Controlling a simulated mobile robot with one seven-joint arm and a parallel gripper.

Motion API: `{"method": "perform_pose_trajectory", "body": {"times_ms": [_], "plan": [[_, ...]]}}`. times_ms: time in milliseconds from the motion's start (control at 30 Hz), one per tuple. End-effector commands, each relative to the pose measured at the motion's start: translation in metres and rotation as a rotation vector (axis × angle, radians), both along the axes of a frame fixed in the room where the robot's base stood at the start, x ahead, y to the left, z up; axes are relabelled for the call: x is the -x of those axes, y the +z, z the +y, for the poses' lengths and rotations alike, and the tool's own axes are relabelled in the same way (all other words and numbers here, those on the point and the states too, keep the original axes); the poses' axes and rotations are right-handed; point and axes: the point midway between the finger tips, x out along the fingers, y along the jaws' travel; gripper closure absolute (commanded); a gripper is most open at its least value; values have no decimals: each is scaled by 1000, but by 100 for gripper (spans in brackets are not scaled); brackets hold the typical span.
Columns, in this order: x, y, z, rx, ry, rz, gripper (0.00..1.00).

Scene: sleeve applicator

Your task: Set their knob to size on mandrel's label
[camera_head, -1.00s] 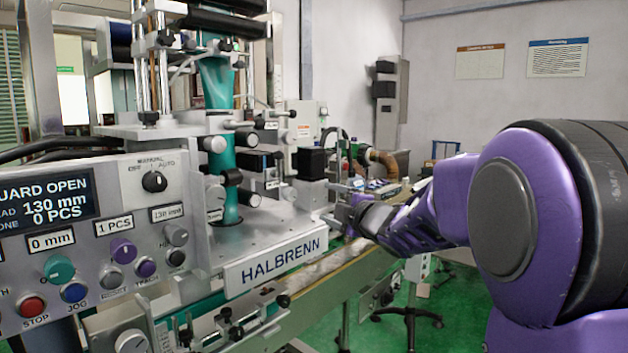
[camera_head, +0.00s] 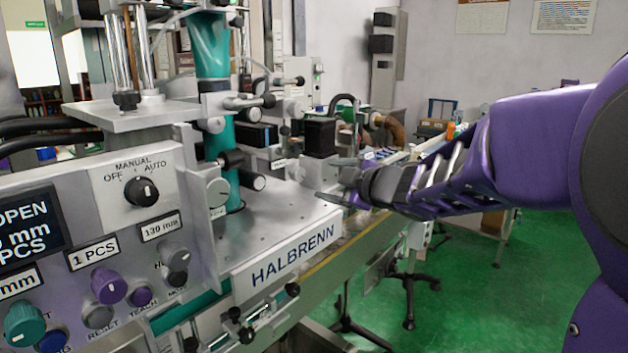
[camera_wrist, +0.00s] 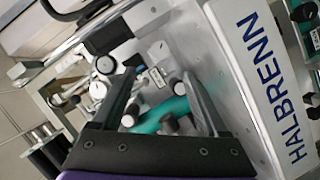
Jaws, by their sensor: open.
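The control panel (camera_head: 70,195) stands at the left. Its teal knob (camera_head: 24,323) sits under a partly cut-off label ending in "mm" (camera_head: 18,282). A purple knob (camera_head: 108,285) sits under "1 PCS", and a grey knob (camera_head: 174,256) under "130 mm" (camera_head: 160,227). Teal sleeve film (camera_head: 210,60) runs down through the machine; I cannot make out a mandrel inside it. A small white label (camera_wrist: 158,77) shows in the wrist view, too small to read. My gripper (camera_head: 340,194) is open and empty, right of the panel, near the HALBRENN plate's right end. Its fingers (camera_wrist: 160,74) frame rollers and teal film.
A black MANUAL/OFF/AUTO selector (camera_head: 141,191) is on the panel. The HALBRENN plate (camera_head: 290,252) and metal deck fill the middle. Black-ended rods and rollers (camera_head: 255,101) stick out near the film. Green floor (camera_head: 465,290) lies open at the right.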

Motion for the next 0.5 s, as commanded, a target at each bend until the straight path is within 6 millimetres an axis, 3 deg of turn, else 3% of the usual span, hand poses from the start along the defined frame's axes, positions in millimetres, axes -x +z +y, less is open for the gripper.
{"method": "perform_pose_trajectory", "body": {"times_ms": [300,500], "plan": [[-58,-20,39,0,2,1,24],[-86,-25,57,0,1,-1,24]]}}
